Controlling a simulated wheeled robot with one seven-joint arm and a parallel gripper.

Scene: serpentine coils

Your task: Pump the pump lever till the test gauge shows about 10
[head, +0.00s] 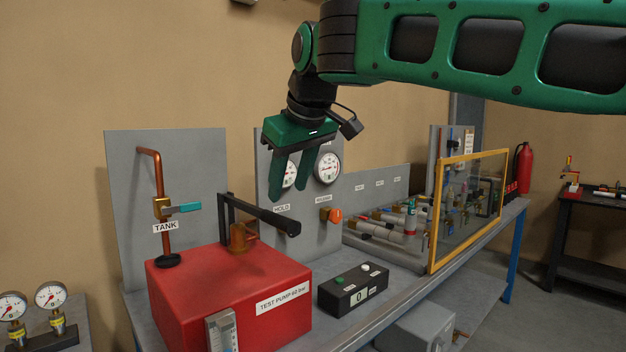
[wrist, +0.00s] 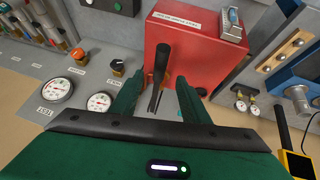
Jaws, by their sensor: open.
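The red test pump (head: 232,295) stands on the bench, and it also shows in the wrist view (wrist: 185,50). Its black pump lever (head: 262,214) runs from a brass pivot toward the right. In the wrist view the lever (wrist: 161,65) appears between my fingers. My gripper (head: 290,197) is open, pointing down, above the lever's free end and apart from it in the head view. The larger gauge (head: 328,168) on the grey panel looks like the test gauge; it also shows in the wrist view (wrist: 55,90). Its needle is too small to read. A finger partly covers the smaller gauge (head: 289,173).
A black box (head: 353,289) with buttons and a display reading 0 sits right of the pump. An orange knob (head: 331,215) is on the panel. The TANK pipe (head: 160,180) rises behind the pump. A yellow-framed screen (head: 436,215) stands farther right.

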